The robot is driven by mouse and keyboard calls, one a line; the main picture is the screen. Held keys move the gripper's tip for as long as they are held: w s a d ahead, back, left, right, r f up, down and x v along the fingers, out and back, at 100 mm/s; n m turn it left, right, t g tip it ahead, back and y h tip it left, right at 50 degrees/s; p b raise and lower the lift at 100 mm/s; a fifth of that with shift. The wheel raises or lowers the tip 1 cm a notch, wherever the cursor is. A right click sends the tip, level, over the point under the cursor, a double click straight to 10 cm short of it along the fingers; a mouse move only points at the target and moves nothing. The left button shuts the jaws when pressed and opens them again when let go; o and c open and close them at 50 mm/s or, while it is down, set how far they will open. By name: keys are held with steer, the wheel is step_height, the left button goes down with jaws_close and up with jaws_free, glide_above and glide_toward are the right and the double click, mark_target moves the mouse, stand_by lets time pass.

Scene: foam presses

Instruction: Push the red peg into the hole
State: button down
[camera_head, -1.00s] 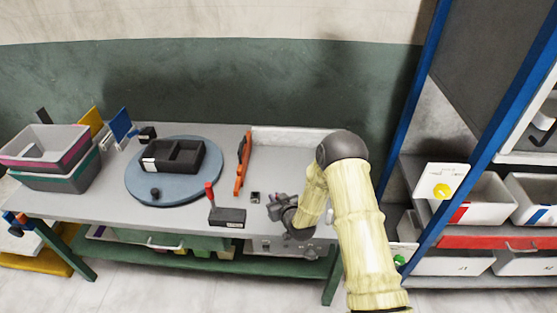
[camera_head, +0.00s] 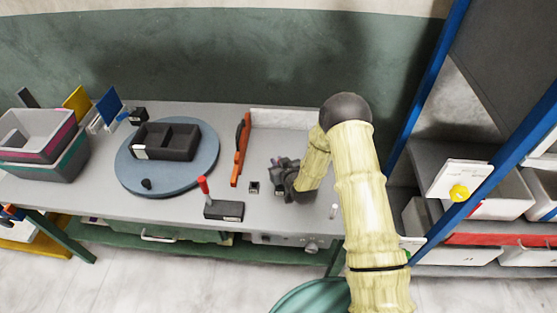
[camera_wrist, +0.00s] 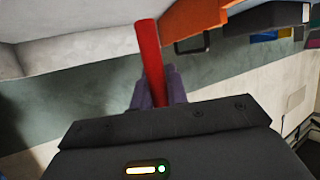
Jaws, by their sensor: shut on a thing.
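My gripper (camera_head: 280,165) is over the right part of the workbench, in front of the white-backed tray area. In the wrist view its two purple-grey fingers (camera_wrist: 156,80) are shut on a red peg (camera_wrist: 150,52), which sticks out past the fingertips. The peg cannot be made out in the head view. A small dark block (camera_head: 254,187) with a lighter centre stands on the bench, left of and nearer than my gripper. I cannot tell whether that centre is the hole.
A blue round plate (camera_head: 132,188) carries a black divided box (camera_head: 166,141). A blue-framed rack (camera_head: 490,130) stands right.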

steer(key=shift+f+b, duration=0.25)
steer(key=shift+b, duration=0.2)
steer(key=shift+f+b, duration=2.4)
steer(key=shift+f, duration=0.3)
steer(key=shift+b, duration=0.75)
steer(key=shift+f+b, duration=2.05)
steer(key=shift+f, duration=0.25)
steer(key=c, duration=1.3)
jaws_free()
steer(key=v, duration=1.7)
steer(key=shift+r, duration=0.25)
